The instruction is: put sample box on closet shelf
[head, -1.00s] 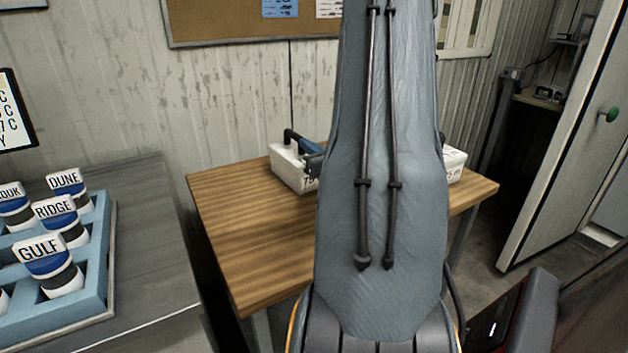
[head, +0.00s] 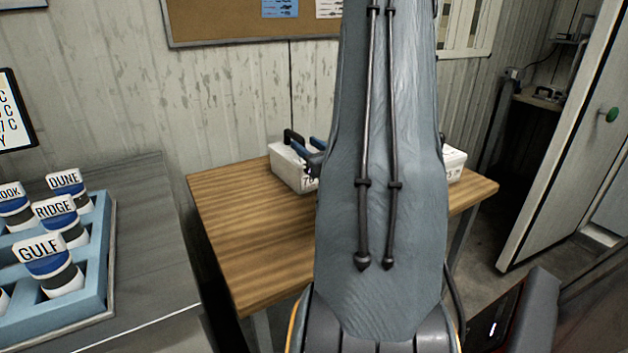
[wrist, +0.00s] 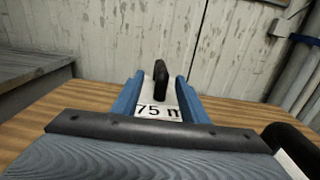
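A white sample box (head: 287,168) with a black handle stands at the back of the wooden table in the head view, partly hidden by my arm. In the wrist view the box in front of me, labelled "75 m" (wrist: 158,111), has its black handle (wrist: 160,82) between the blue fingers of my gripper (wrist: 157,95). Gaps show on both sides of the handle, so the gripper looks open around it. Another white box (head: 455,165) shows at the table's right end. The closet shelf (head: 538,99) is seen at far right, through an opening, with a dark handled item on it.
The wooden table (head: 245,225) has bare surface at its left. A grey bench (head: 150,250) with a blue tray of labelled liners (head: 95,270) stands at left. The open white door (head: 570,140) with a green knob is at right. Another black handle (wrist: 290,140) is close at right in the wrist view.

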